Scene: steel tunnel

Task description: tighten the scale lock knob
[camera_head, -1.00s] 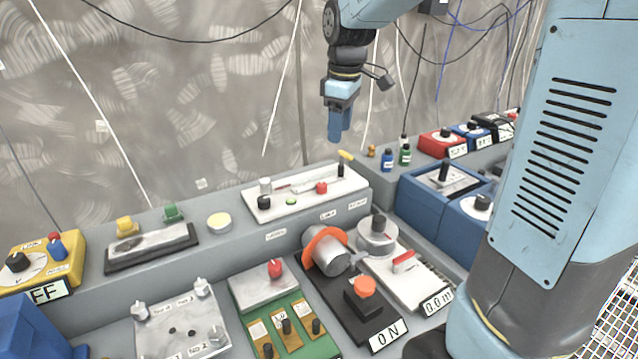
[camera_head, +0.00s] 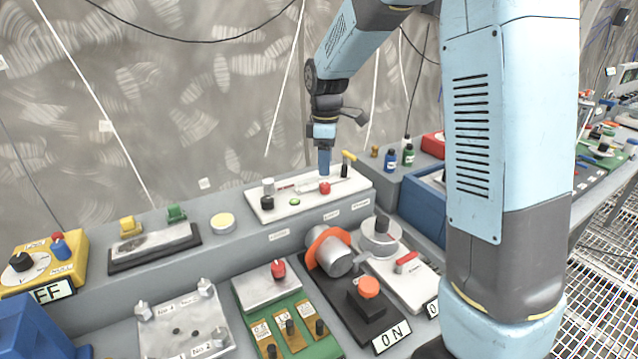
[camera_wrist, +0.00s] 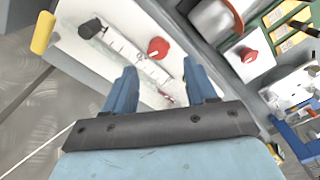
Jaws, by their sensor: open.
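A white panel (camera_head: 335,197) with a printed scale strip lies on the raised back shelf. A red knob (camera_head: 325,188) sits beside the scale; it also shows in the wrist view (camera_wrist: 158,48). No label says which knob is the scale lock. A black knob (camera_wrist: 92,28) and a yellow-tipped lever (camera_head: 348,157) are at the panel's far right end. My gripper (camera_head: 324,170) points down over the panel, just behind the red knob. In the wrist view my gripper (camera_wrist: 161,82) has its blue fingers apart and empty, with the red knob ahead between them.
Small blue (camera_head: 390,160) and green bottles (camera_head: 408,155) stand to the right. An orange-collared cylinder (camera_head: 335,255) stands in front. A wall is behind.

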